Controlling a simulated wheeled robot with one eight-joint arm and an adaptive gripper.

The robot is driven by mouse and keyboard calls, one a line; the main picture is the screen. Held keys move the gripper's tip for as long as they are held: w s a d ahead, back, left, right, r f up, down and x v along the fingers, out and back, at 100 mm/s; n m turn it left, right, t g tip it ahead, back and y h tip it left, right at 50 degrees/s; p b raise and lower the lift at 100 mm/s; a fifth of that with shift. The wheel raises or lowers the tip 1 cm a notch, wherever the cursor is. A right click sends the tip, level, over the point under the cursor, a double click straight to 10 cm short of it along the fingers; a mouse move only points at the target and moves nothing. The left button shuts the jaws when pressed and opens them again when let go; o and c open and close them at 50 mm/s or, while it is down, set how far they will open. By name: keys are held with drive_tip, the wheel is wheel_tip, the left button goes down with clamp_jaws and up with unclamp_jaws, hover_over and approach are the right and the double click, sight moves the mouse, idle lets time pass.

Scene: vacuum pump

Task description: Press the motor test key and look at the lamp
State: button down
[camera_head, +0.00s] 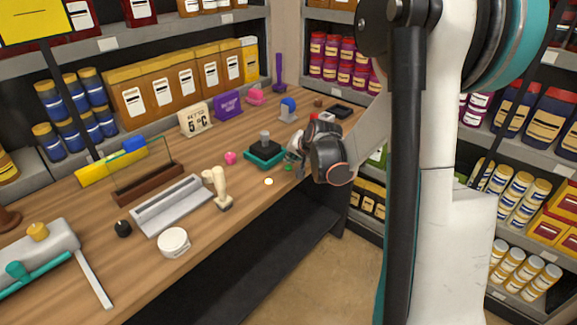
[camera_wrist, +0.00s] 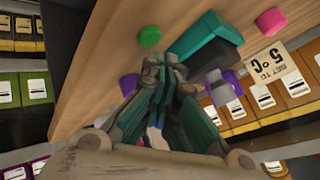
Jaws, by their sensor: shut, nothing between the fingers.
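A small round disc with an orange rim and bright centre (camera_head: 268,181), which looks like a lit lamp, lies near the bench's front edge. A flat green round button (camera_head: 288,168), perhaps the test key, is to its right; it also shows in the wrist view (camera_wrist: 150,36). A teal-based device with a black top (camera_head: 264,157) stands behind them; its teal side shows in the wrist view (camera_wrist: 203,37). My gripper (camera_head: 296,157) is shut and empty, beside the device and near the green button. In the wrist view its fingertips (camera_wrist: 165,68) appear apart from the button.
A cream stamp-like object (camera_head: 219,190), a grey tray (camera_head: 172,206) and a white round tin (camera_head: 174,242) stand left along the bench. A pink knob (camera_head: 230,158) and a "5°C" sign (camera_head: 196,119) stand left of and behind the device. Stocked shelves surround the wooden bench.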

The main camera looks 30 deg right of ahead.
sight(291, 166)
drive_tip(key=shift+r+p, duration=1.8)
drive_tip(key=shift+r, duration=0.7)
